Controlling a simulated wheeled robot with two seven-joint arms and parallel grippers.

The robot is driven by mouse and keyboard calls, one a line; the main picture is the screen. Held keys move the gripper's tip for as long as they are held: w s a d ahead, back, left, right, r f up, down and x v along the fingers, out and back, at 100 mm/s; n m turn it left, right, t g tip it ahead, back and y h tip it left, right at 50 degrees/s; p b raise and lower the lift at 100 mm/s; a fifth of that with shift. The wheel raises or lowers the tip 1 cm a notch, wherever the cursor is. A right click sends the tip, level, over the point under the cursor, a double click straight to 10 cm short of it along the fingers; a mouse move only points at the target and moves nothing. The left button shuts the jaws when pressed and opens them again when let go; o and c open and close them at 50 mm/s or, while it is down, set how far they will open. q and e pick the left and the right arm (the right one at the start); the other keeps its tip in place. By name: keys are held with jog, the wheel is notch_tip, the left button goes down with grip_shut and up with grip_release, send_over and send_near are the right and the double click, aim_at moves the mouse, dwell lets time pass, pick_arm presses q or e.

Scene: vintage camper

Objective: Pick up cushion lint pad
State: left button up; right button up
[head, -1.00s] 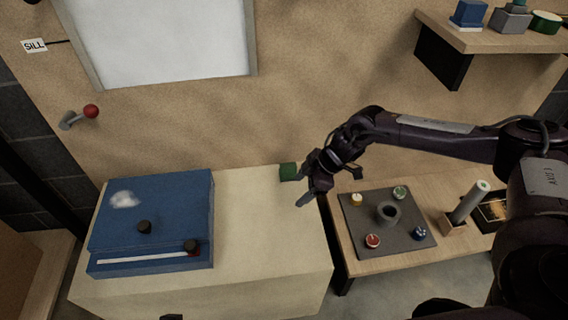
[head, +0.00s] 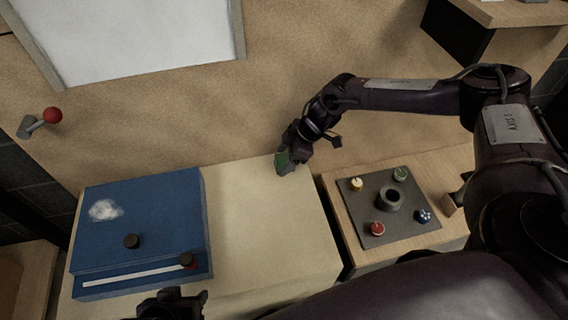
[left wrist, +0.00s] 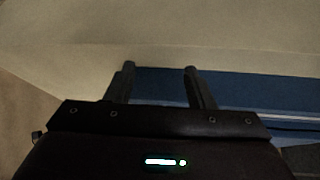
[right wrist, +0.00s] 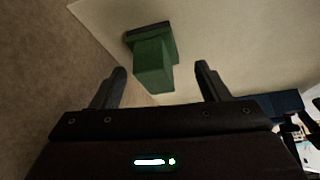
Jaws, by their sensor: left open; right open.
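The lint pad, a green block (head: 281,160) with a dark flat end, sits at the back right of the cream bench top, partly hidden by my right gripper. In the right wrist view the green block (right wrist: 153,67) shows just ahead of and between the spread fingers, with no clear contact. My right gripper (head: 286,168) is open at the pad. The blue cushion (head: 140,220) lies at the left with a white lint tuft (head: 105,210) on it. My left gripper (head: 172,298) is open and empty at the cushion's front edge; its fingers (left wrist: 158,68) show apart.
A wooden table (head: 335,205) at the right holds a dark board (head: 360,225) with coloured knobs around a grey ring (head: 390,198). A red-knobbed lever (head: 51,115) is on the wall. The bench middle is clear.

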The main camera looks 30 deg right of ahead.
aim_at(282, 159)
pick_arm(q)
jog(key=shift+w+d+t, duration=0.15)
jog(key=shift+d+t, duration=0.15)
jog(key=shift+d, duration=0.1)
pick_arm(e)
jog(key=shift+x, duration=1.1)
jog(key=c, duration=1.1)
pick_arm(q)
jog(key=shift+r, duration=0.1)
pick_arm(e)
jog(key=shift+r, duration=0.15)
